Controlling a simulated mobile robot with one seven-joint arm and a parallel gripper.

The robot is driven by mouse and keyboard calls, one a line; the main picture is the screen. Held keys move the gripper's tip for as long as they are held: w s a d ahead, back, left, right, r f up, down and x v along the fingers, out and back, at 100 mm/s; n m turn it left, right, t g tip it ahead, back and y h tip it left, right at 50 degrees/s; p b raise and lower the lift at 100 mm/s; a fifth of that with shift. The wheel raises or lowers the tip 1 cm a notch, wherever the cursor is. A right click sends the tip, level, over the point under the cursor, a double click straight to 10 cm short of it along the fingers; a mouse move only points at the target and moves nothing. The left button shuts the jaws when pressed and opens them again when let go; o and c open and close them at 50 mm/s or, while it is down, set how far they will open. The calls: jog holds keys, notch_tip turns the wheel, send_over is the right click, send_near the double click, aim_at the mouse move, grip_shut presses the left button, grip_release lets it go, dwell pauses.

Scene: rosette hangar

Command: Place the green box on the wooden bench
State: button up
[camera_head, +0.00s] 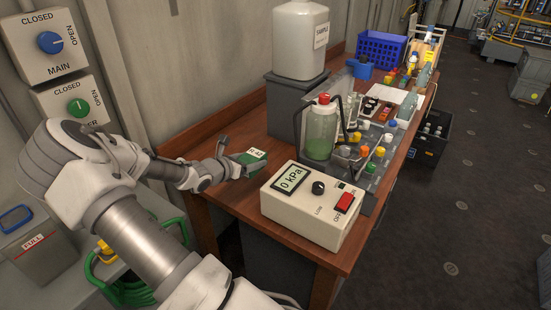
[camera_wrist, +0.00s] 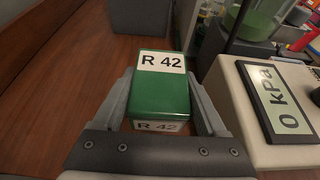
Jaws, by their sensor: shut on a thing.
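The green box (camera_head: 246,158) carries a white label, and "R 42" reads on it in the wrist view (camera_wrist: 160,97). My gripper (camera_head: 232,158) is shut on the box, with one finger on each side of it in the wrist view (camera_wrist: 160,100). The wooden bench (camera_head: 232,195) is a brown bench along the wall. The box is over its near left part, left of the white gauge unit. I cannot tell whether the box touches the bench top.
The white gauge unit (camera_head: 310,212) reads 0 kPa and stands close to the right of the box. A grey block (camera_head: 290,105) bears a white container (camera_head: 300,40) behind it. Bare bench top lies left of the box.

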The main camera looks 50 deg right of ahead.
aim_at(253, 189)
notch_tip(253, 189, down, 9)
jog(key=shift+r+b, duration=0.2)
jog(key=shift+b, duration=0.1)
jog(key=shift+f, duration=0.2)
jog(key=o, duration=1.4)
jog(key=shift+o, duration=0.2)
